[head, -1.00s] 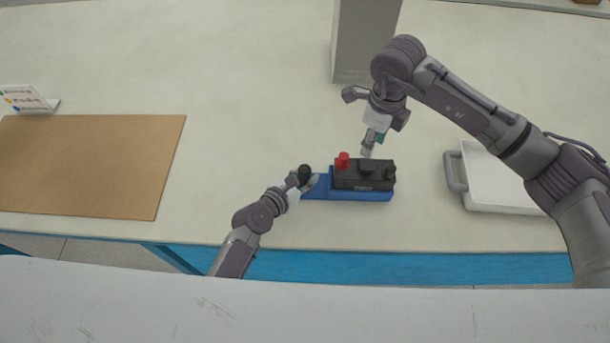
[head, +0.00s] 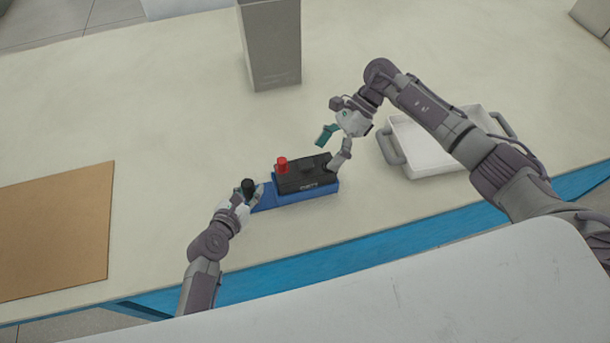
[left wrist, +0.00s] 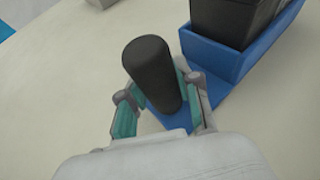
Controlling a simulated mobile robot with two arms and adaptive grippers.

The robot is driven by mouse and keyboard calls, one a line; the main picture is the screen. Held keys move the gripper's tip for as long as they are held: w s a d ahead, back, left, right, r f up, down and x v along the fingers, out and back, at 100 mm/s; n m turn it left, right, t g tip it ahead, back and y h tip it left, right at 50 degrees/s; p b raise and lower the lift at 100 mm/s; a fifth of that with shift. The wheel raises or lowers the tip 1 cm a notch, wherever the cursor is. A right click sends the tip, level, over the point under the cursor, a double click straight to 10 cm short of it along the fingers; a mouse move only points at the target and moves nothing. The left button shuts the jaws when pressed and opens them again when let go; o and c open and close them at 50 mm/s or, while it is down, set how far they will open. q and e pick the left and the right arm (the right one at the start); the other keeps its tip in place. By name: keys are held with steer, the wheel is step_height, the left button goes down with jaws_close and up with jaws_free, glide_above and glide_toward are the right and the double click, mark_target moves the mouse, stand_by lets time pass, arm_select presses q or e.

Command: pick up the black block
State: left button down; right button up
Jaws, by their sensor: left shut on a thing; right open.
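The black block (head: 300,181), with a red knob (head: 282,162) on top, sits in a blue tray (head: 318,193). The block's lower part shows in the left wrist view (left wrist: 232,20), at the top right. My left gripper (head: 250,192) is shut on an upright black cylinder (left wrist: 152,72), which stands at the tray's left end. My right gripper (head: 334,149) is open at the right end of the block, one finger low beside that end and partly hiding it. I cannot tell whether this finger touches the block.
A white tray with grey handles (head: 425,150) stands to the right. A grey box (head: 272,55) stands behind. A brown mat (head: 50,235) lies at the left. The table's blue front edge (head: 400,240) is near.

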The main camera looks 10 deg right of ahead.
mark_target(310, 165)
steer(key=d+y, duration=0.1)
steer(key=d, duration=0.1)
steer(key=d+f+n+t+y, duration=0.1)
steer(key=d+y, duration=0.1)
steer(key=w+d+t+y, duration=0.1)
steer(key=d, duration=0.1)
steer(key=shift+w+f+n+y, duration=0.1)
steer(key=shift+f+n+y, duration=0.05)
steer(key=shift+n+y, duration=0.2)
steer(key=shift+t+y, duration=0.35)
steer(key=shift+t, duration=0.35)
steer(key=x, duration=0.5)
steer(key=shift+w+a+f, duration=0.15)
steer(key=shift+a+f, duration=0.1)
steer(key=shift+f, duration=0.15)
steer(key=x, duration=0.5)
steer(key=shift+f, duration=0.3)
steer(key=shift+d, duration=0.1)
jaws_close()
steer(key=shift+w+r, duration=0.1)
steer(key=shift+r, duration=0.15)
